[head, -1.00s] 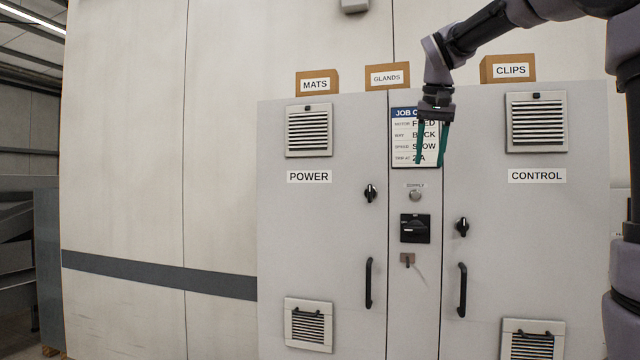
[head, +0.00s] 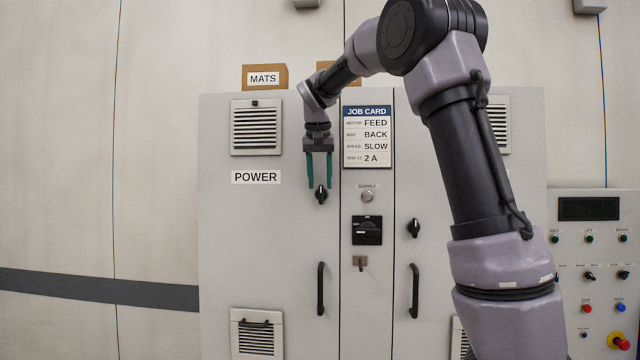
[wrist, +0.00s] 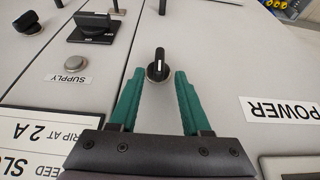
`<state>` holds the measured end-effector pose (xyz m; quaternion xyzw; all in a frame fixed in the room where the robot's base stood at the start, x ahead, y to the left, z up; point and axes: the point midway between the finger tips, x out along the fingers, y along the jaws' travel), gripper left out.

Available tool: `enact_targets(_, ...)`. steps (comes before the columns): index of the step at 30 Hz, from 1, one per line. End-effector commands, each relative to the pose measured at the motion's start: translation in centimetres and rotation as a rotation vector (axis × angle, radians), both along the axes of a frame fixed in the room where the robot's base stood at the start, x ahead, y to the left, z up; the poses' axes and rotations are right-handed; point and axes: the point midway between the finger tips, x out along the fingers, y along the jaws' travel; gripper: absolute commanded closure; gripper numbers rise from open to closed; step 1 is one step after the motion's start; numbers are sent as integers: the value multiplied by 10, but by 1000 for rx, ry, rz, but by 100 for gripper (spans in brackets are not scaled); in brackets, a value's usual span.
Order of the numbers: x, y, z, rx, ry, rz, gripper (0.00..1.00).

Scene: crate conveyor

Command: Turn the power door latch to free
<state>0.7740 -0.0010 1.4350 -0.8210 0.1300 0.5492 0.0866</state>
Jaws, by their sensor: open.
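The power door latch (head: 321,194) is a small black knob with a white line on its grip, on the right side of the grey door labelled POWER (head: 270,260). In the wrist view the latch (wrist: 159,68) lies just beyond and between my fingertips, its grip in line with the fingers. My gripper (head: 320,186) is open, with teal fingers pointing down at the latch in the head view. In the wrist view my gripper (wrist: 158,75) has an empty gap between its fingers, and I see no contact with the latch.
A black rotary switch (head: 367,230), a supply lamp (head: 367,197) and the job card (head: 367,137) are on the centre strip. Black door handles (head: 321,289) hang below the latches. A second latch (head: 414,228) is on the right door. A button panel (head: 590,270) stands at far right.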

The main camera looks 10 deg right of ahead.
Motion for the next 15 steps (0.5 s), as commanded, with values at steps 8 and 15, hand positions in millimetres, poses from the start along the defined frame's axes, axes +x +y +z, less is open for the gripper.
enact_targets(8, 4, -2, -10, 0, -1, -1, 52)
enact_targets(15, 4, -2, -9, 0, -1, -1, 87)
